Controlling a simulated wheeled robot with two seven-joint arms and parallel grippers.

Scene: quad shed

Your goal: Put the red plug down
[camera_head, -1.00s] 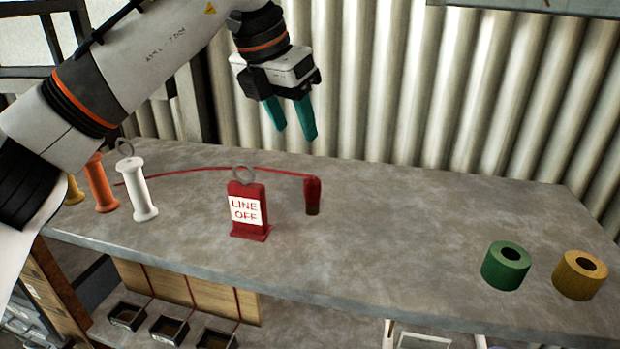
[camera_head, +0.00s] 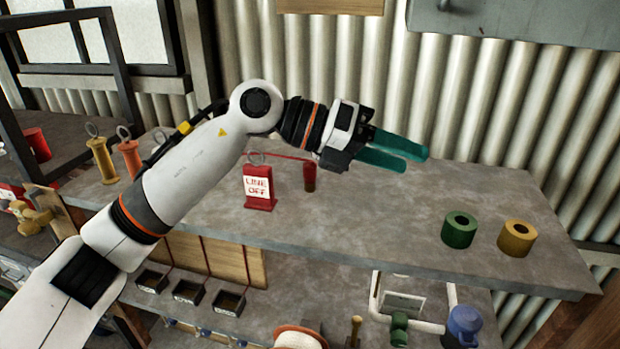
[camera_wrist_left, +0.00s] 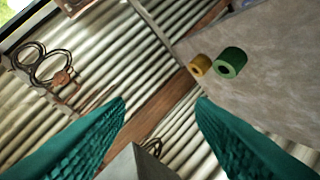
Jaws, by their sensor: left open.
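The red plug (camera_head: 310,175) stands upright on the grey bench top (camera_head: 370,220), its dark end down. A thin red cord (camera_head: 285,156) runs left from it and passes behind my left arm. A red "LINE OFF" block (camera_head: 259,188) with a ring on top stands just left of the plug. My left gripper (camera_head: 416,159) is open and empty above the back of the bench, right of the plug and apart from it. Its teal fingers point right. The left wrist view also shows these fingers (camera_wrist_left: 161,102), with nothing between them. My right gripper is not in view.
A green ring (camera_head: 460,230) and a yellow ring (camera_head: 517,238) stand at the bench's right. An orange spool (camera_head: 130,158) and a yellow spool (camera_head: 102,160) stand at the left. A corrugated wall closes the back. The bench middle is clear.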

